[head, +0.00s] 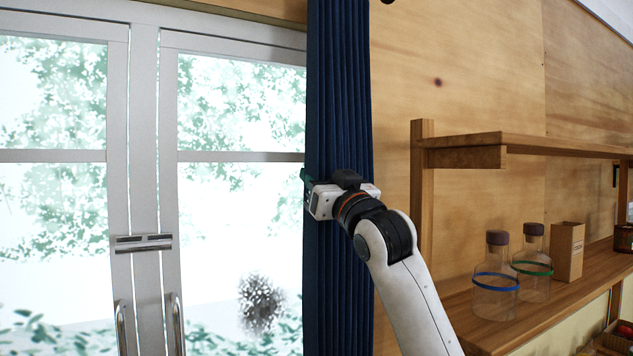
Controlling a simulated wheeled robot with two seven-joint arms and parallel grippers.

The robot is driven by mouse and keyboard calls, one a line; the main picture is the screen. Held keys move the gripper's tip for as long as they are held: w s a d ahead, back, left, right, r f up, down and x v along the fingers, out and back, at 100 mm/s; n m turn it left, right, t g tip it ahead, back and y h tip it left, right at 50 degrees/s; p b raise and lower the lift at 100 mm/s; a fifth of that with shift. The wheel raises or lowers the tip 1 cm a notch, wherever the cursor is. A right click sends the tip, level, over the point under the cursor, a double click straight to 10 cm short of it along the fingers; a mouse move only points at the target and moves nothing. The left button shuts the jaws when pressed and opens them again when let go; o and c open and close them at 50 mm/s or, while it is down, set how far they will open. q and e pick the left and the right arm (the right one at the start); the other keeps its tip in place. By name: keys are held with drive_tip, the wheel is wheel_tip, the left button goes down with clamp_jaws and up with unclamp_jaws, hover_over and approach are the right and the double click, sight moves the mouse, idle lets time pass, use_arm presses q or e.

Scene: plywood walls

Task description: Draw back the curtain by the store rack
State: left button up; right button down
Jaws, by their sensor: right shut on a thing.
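The dark blue curtain (338,90) hangs in narrow gathered folds at the right edge of the glazed doors (144,200). My right gripper (308,190) is at the curtain at mid height, shut on its cloth. The fingers are largely hidden by the gripper body and the folds. My right arm reaches up to it from the lower right. The wooden store rack (423,190) stands to the right of the curtain, against the plywood wall. My left gripper is not in view.
A bottle with a blue band (495,285), a bottle with a green band (533,262) and a cardboard box (568,252) stand on the rack's lower shelf, right of my forearm. The glass left of the curtain is uncovered.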

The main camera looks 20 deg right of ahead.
drive_tip(key=shift+a+f, duration=0.1)
drive_tip(key=shift+a, duration=0.05)
drive_tip(key=c, duration=0.8)
unclamp_jaws()
drive_tip(key=shift+c, duration=0.2)
drive_tip(key=b+v, duration=0.6)
drive_tip(key=v, duration=0.6)
